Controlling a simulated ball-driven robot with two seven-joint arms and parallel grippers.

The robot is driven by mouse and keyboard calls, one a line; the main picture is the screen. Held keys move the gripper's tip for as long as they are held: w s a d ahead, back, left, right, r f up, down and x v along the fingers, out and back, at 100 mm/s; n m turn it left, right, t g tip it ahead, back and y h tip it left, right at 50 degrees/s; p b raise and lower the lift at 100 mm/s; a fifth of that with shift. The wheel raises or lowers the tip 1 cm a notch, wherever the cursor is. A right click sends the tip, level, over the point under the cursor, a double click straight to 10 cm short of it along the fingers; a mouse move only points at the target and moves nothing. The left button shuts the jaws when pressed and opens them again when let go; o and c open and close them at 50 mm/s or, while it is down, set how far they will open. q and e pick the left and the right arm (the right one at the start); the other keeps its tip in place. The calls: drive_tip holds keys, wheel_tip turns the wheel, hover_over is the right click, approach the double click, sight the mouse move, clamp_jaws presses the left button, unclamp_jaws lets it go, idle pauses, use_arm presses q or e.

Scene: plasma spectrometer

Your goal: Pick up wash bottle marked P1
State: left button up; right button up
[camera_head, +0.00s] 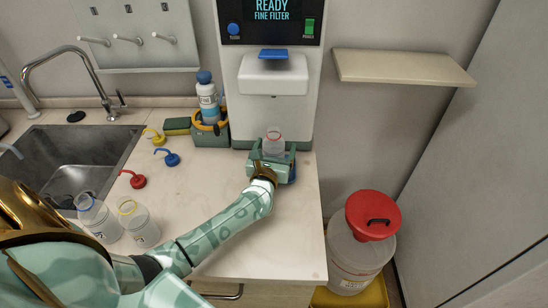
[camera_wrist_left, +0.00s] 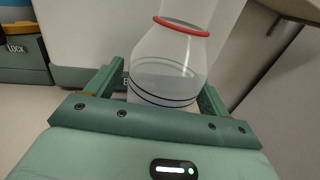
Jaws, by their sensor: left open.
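A clear bottle with a red neck ring (camera_head: 273,142) stands upright under the spout of the white machine. It also fills the middle of the left wrist view (camera_wrist_left: 168,65), with a dark line around its lower part. My left gripper (camera_head: 272,158) is around this bottle, one finger on each side, open. Gaps show beside the bottle at the fingers. No P1 mark can be read on it. Two more clear open bottles stand by the sink: one at the left (camera_head: 98,219) and one with a yellow ring (camera_head: 138,223). Their labels are too small to read. My right gripper is out of view.
The white machine (camera_head: 270,95) shows "READY FINE FILTER". Loose red (camera_head: 133,180), blue (camera_head: 168,157) and yellow (camera_head: 154,137) spouted caps lie on the counter (camera_head: 210,185). A blue-capped bottle (camera_head: 208,98) stands in a caddy. A red-lidded bin (camera_head: 355,260) is right of the counter.

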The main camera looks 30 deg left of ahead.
use_arm(q)
drive_tip(key=shift+r, duration=0.1)
drive_tip(key=c, duration=1.4)
